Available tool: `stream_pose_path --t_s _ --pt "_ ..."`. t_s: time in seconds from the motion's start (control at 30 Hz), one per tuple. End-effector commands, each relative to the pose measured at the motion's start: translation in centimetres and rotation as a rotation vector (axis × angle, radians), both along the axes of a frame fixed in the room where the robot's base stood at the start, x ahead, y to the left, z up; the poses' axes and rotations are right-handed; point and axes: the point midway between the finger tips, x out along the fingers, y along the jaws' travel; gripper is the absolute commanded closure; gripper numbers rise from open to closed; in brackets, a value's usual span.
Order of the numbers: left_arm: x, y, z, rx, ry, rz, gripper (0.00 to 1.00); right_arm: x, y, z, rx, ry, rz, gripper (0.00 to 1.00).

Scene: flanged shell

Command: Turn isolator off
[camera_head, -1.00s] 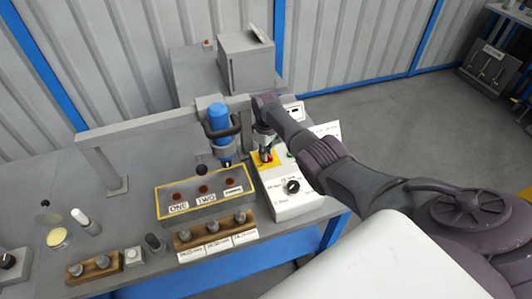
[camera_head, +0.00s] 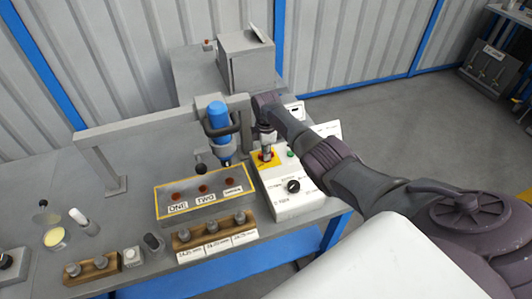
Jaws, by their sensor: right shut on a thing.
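The isolator (camera_head: 262,162) is a red switch on a yellow plate, on the top of a white control box (camera_head: 293,205). My right gripper (camera_head: 266,153) points down over the plate and is shut on the red switch handle. The gripper hides most of the handle, so its exact angle is hard to tell. My left gripper is not in view.
A black rotary knob (camera_head: 293,186) and a green button (camera_head: 290,154) sit on the same box. A blue drill (camera_head: 219,125) stands close on the left, behind a labelled grey block (camera_head: 205,203). A wooden rack (camera_head: 215,233) lies in front.

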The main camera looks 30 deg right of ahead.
Motion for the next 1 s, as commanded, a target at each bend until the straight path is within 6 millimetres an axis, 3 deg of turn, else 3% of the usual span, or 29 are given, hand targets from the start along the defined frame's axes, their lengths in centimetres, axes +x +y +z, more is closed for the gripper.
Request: stream_pose_path --t_s 0.3,0.8,0.83,1.0 --pt "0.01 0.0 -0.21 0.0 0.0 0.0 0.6 0.02 -0.05 0.01 -0.002 -0.002 0.107 1.0" --pt "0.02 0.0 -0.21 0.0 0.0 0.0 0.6 0.03 -0.03 0.04 -0.002 -0.002 0.126 1.0" --pt "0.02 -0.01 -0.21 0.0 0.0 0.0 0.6 0.04 -0.04 0.04 -0.002 -0.002 0.126 0.85" --pt "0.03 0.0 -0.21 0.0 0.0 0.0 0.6 0.03 -0.02 0.03 -0.001 -0.001 0.125 0.61"
